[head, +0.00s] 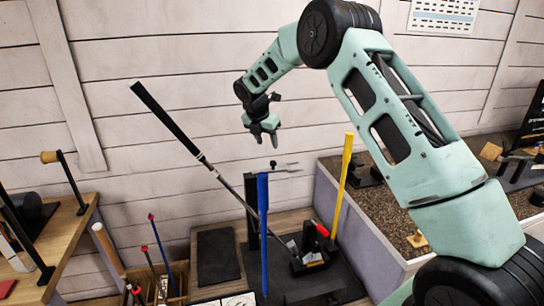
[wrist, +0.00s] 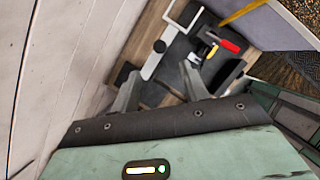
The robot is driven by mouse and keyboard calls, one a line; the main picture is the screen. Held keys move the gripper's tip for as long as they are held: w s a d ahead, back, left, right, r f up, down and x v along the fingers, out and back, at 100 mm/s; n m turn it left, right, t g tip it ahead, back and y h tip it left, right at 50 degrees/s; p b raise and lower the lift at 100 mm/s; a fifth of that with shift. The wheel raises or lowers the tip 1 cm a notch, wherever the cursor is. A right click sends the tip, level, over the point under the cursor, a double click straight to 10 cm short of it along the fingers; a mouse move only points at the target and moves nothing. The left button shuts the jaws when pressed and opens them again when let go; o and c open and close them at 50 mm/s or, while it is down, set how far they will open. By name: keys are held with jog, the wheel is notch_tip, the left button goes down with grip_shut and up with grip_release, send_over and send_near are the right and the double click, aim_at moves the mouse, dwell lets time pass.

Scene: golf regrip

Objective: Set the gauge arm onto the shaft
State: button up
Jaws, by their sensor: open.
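The golf club's shaft (head: 227,186) leans up to the left from the low black clamp (head: 312,262), its black grip (head: 165,118) at the top. A pale grey, fork-ended arm, apparently the gauge arm (head: 287,167), sticks out to the right at the top of a dark post (head: 251,212). It appears apart from the shaft.
A blue pole (head: 263,235) and a yellow pole (head: 342,185) stand near the post. The clamp has a red-tipped handle (head: 322,230). A wooden bin (head: 160,284) with sticks is left; a walled bench (head: 335,205) is right. The pale plank wall is close behind.

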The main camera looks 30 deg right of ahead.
aim_at(273, 162)
jog(key=p+x, duration=0.3)
jog(key=x, duration=0.7)
grip_shut()
